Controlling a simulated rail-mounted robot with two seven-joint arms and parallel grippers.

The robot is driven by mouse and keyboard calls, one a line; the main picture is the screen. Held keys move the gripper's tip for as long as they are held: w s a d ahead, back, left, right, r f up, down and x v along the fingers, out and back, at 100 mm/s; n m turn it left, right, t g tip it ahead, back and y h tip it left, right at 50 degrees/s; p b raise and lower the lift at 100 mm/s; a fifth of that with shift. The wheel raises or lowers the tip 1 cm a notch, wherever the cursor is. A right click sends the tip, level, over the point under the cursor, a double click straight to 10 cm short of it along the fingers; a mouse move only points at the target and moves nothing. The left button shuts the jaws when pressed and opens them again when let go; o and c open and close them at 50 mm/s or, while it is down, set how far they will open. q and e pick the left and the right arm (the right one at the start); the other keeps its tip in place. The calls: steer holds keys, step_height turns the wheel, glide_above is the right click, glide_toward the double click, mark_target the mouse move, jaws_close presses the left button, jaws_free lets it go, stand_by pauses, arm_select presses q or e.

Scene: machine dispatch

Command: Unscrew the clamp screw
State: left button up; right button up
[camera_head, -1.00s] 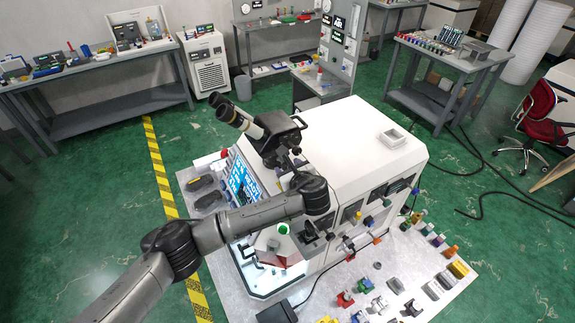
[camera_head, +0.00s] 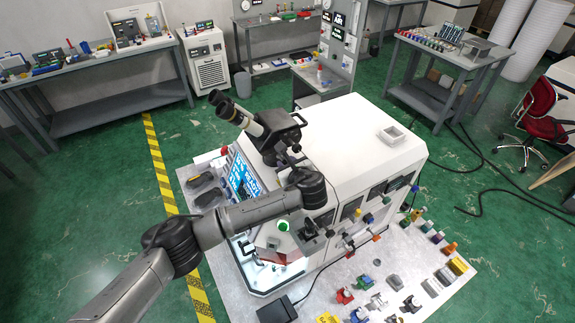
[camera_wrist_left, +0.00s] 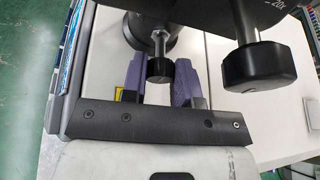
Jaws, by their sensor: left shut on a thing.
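The clamp screw (camera_wrist_left: 159,69) shows in the left wrist view as a small black knob on a short metal shaft, running into a larger dark round part above it. My left gripper (camera_wrist_left: 158,66) has one purple finger on each side of the knob and is shut on it. In the head view my left arm reaches in from the left to the black microscope (camera_head: 268,137). There my gripper and the screw are largely hidden by my wrist and the microscope parts. My right gripper is not in view.
A larger black knob (camera_wrist_left: 258,76) hangs close right of the gripper. The microscope stands by a white machine (camera_head: 350,140) with a blue screen (camera_head: 242,180) on its left. Small coloured parts lie on the grey mat (camera_head: 405,270).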

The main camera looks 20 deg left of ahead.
arm_select(q)
steer(key=shift+c, duration=0.4)
steer(key=shift+s+f+n+t+h, duration=0.15)
steer(key=shift+n+t+h, duration=0.15)
steer(key=shift+n+t, duration=0.45)
steer(key=shift+n+t+b, duration=0.25)
steer(key=shift+n+b, duration=0.25)
steer(key=shift+n, duration=0.75)
steer(key=o, duration=0.9)
steer(key=shift+a, duration=0.1)
steer(key=shift+o, duration=0.2)
